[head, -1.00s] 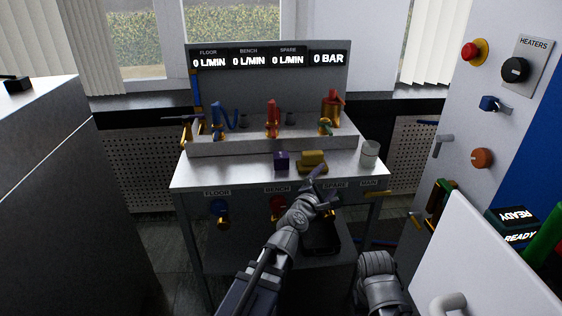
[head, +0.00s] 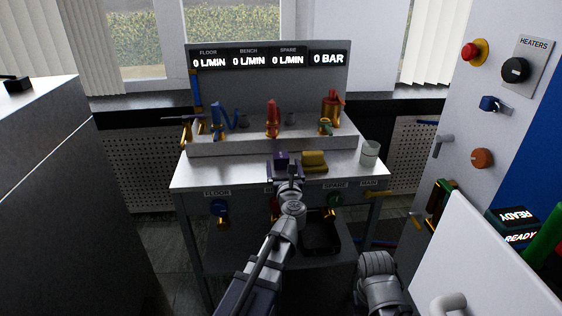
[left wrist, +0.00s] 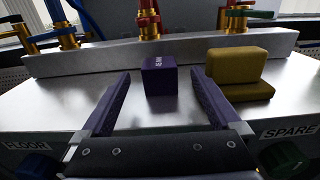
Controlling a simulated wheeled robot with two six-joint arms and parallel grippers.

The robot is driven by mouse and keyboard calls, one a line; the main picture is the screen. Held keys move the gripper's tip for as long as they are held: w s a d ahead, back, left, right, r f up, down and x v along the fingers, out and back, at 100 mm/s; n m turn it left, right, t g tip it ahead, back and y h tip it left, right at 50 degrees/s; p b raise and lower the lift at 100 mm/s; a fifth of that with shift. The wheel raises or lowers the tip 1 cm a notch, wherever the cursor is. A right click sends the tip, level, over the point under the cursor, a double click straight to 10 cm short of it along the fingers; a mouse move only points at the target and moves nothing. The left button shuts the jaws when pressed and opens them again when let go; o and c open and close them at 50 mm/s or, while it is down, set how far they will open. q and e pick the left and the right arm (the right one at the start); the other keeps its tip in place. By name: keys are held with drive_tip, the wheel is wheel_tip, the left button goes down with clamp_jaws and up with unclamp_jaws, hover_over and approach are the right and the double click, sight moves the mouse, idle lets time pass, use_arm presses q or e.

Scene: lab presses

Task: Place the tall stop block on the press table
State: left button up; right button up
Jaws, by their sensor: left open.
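A small purple block (head: 281,158) with a white label on top stands on the metal bench (head: 215,175). It also shows in the left wrist view (left wrist: 159,78), straight ahead between the two finger lines. I take it for the stop block, but the label is too small to read. My left gripper (head: 287,172) is open and empty, in front of the block at the bench's front edge, with a finger toward each side. The block seems just beyond the fingertips. I cannot make out the press table.
A yellow stepped block (head: 314,161) sits just right of the purple block. A raised ledge with valves (head: 272,120) runs behind. A white cabinet with knobs (head: 481,158) rises at right.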

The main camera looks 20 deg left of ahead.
sight(282, 160)
use_arm(q)
drive_tip(key=shift+x, duration=2.7)
drive_tip(key=shift+s, duration=0.15)
clamp_jaws()
